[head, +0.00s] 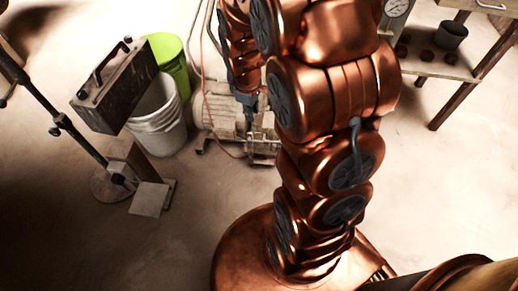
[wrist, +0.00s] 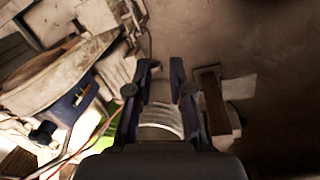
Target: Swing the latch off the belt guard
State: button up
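My gripper (wrist: 161,72) is open, with dark blue fingers spread apart and nothing held between them. In the head view my gripper (head: 248,100) hangs from my copper arm over a dusty off-white machine (head: 220,120). In the wrist view a large, rounded, dusty casing (wrist: 50,80) lies to the left of the fingers; it may be the belt guard. A blue part (wrist: 73,103) sits against its lower edge. I cannot make out the latch for certain in either view. My arm hides part of the machine in the head view.
A white bucket (head: 158,115) and a lime green bucket (head: 168,55) stand left of the machine. A dark box with a handle (head: 115,85) is beside them. A wooden block (wrist: 212,100) lies right of my fingers. A shelf (head: 440,68) stands at right. The front floor is clear.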

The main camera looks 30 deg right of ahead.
jog(key=shift+w+d+f+n+t+b, duration=0.15)
jog(key=shift+w+d+f+n+b, duration=0.45)
jog(key=shift+w+d+f+b, duration=2.95)
jog(key=shift+s+a+f+n+t+b, duration=0.2)
jog(key=shift+s+a+f+n+b, duration=0.55)
jog(key=shift+f, duration=6.15)
jog(key=shift+w+d+f+n+t+b, duration=0.3)
jog(key=shift+w+d+f+b, duration=1.45)
jog(key=shift+f, duration=3.5)
jog(key=shift+s+a+b, duration=0.5)
jog(key=shift+a, duration=0.05)
grip_shut()
